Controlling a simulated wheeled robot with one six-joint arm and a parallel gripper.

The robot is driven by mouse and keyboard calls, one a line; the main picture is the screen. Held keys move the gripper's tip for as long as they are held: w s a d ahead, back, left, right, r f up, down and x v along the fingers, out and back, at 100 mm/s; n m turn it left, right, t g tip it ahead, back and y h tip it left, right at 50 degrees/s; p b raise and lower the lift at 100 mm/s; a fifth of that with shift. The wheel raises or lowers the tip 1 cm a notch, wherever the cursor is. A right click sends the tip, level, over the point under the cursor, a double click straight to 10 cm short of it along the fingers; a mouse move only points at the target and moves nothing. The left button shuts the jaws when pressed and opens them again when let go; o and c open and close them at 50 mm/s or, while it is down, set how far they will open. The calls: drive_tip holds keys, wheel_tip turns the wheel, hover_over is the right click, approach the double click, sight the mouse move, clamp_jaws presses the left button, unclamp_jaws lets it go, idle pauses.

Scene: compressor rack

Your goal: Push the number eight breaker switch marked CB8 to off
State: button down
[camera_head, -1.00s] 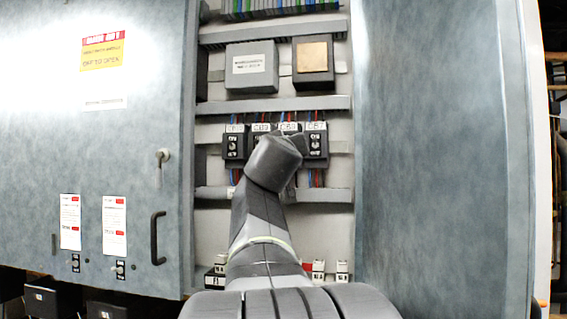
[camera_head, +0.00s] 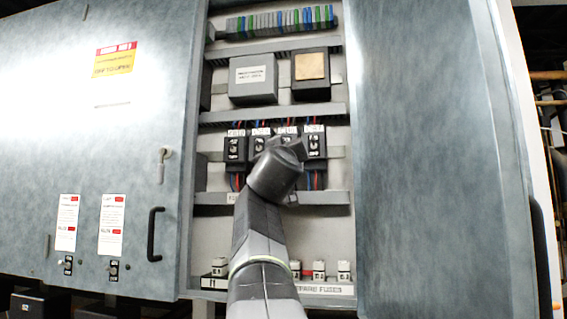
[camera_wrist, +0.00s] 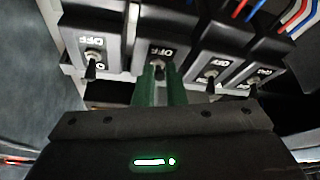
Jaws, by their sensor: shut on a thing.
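A row of dark breakers crosses the open cabinet, with small labels too blurred to read surely. The left breaker (camera_head: 235,149) and right breaker (camera_head: 315,146) show clearly in the head view; my gripper (camera_head: 287,146) covers much of the third from the left. In the wrist view the OFF lettering is upside down. There, the green fingers of my gripper (camera_wrist: 161,82) are shut on the toggle switch (camera_wrist: 158,66) of the second breaker from the left. The toggles of the left breaker (camera_wrist: 93,66) and the two to the right are untouched. The gripped breaker's label is hidden.
A grey door (camera_head: 100,150) with a handle (camera_head: 154,234) stands left, and another grey panel (camera_head: 430,150) right. Relay boxes (camera_head: 253,79) sit above the breakers. White fuses (camera_head: 319,270) stand below. Coloured wires run close behind the breakers.

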idle(0.4)
drive_tip(key=c, duration=1.5)
unclamp_jaws()
drive_tip(key=b+v, duration=0.6)
drive_tip(key=v, duration=0.8)
drive_tip(key=shift+w, duration=0.1)
